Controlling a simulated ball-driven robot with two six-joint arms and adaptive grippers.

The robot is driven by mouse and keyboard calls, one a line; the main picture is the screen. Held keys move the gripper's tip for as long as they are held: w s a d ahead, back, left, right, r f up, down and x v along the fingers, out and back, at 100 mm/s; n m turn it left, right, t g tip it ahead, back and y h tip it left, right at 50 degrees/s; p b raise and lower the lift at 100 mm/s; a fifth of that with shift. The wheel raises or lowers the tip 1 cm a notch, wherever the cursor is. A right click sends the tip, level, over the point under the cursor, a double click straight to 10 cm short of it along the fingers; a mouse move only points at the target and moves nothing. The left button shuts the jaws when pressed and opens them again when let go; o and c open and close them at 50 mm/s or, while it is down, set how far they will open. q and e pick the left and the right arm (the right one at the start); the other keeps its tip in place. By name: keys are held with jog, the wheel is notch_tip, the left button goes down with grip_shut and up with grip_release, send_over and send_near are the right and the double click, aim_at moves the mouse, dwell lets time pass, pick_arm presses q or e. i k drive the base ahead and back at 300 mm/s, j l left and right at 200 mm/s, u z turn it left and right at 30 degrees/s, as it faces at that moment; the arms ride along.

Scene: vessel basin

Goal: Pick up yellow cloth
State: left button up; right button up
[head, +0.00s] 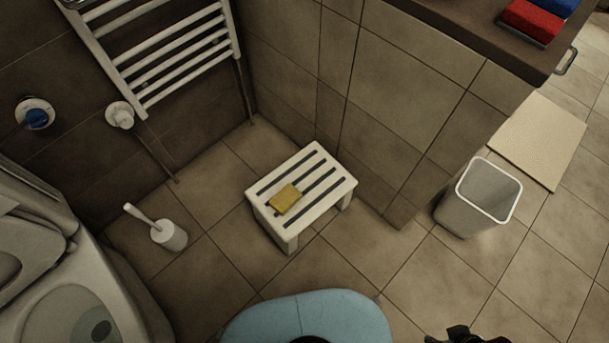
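The yellow cloth (286,198) is a small folded piece lying on the slatted white stool (333,185), toward its left front part. The stool stands on the tiled floor beside the tiled partition wall. A dark part of my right gripper (462,335) shows at the bottom edge, right of centre, well apart from the stool and the cloth. It is mostly cut off, so its fingers cannot be made out. My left gripper is not in view.
A toilet (75,305) fills the lower left, with a toilet brush (168,235) next to it. A grey bin (463,206) and beige mat (538,138) are at right. Red (532,20) and blue (562,5) cloths lie on the counter.

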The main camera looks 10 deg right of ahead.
aim_at(288, 196)
jog(key=l, duration=0.45)
jog(key=k+l, duration=0.15)
jog(key=l, duration=0.35)
jog(key=u, duration=1.55)
